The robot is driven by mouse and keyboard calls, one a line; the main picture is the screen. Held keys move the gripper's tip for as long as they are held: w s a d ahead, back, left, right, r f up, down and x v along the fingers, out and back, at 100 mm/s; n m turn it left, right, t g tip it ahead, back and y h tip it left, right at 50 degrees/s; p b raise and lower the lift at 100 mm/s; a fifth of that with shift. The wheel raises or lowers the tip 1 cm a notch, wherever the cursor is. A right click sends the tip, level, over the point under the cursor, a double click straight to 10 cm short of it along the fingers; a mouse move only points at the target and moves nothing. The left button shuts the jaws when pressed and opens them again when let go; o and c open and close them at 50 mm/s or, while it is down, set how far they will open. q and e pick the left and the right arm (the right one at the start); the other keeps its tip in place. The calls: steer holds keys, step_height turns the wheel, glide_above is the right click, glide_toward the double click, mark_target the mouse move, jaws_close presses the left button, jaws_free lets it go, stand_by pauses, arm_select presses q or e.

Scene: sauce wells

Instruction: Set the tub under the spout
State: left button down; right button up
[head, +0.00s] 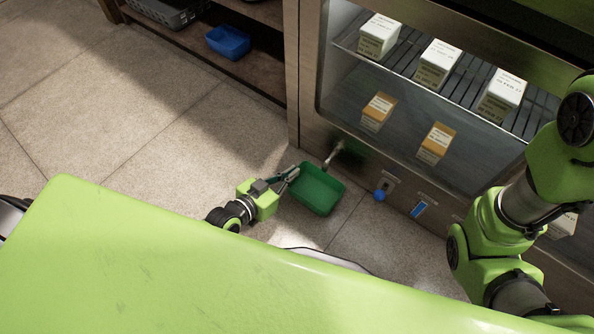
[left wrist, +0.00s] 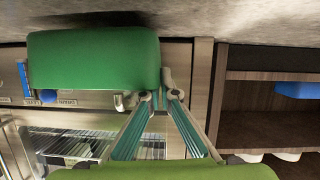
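The green tub (head: 318,208) is upright and looks empty in the head view. My left gripper (head: 293,174) is at its left rim, with the fingers closed together on the tub's wall. The left wrist view is upside down and shows the tub (left wrist: 95,60) at the fingertips (left wrist: 161,95). The metal spout (head: 334,154) sticks out from the cabinet's lower front, at the tub's far edge. I cannot tell whether its end is over the tub. My right gripper is out of view; only my right arm shows.
A blue knob (head: 379,195) and a blue strip (head: 418,210) sit on the cabinet front right of the spout. The glass-fronted cabinet (head: 307,75) holds several cartons. A blue tub (head: 228,42) stands on the shelf at upper left. The floor (head: 120,130) left is clear.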

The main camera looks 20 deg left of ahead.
mark_target(305, 164)
arm_select(q)
steer(key=b+x, duration=0.1)
steer(key=x, duration=0.2)
steer(key=shift+w+d+r+b, duration=0.1)
steer(key=shift+w+b, duration=0.05)
steer(key=shift+b, duration=0.25)
steer(key=shift+f+b, duration=0.25)
steer(key=shift+b, duration=0.1)
steer(key=shift+r, duration=0.1)
steer(key=c, duration=2.7)
jaws_free()
steer(key=o, duration=0.4)
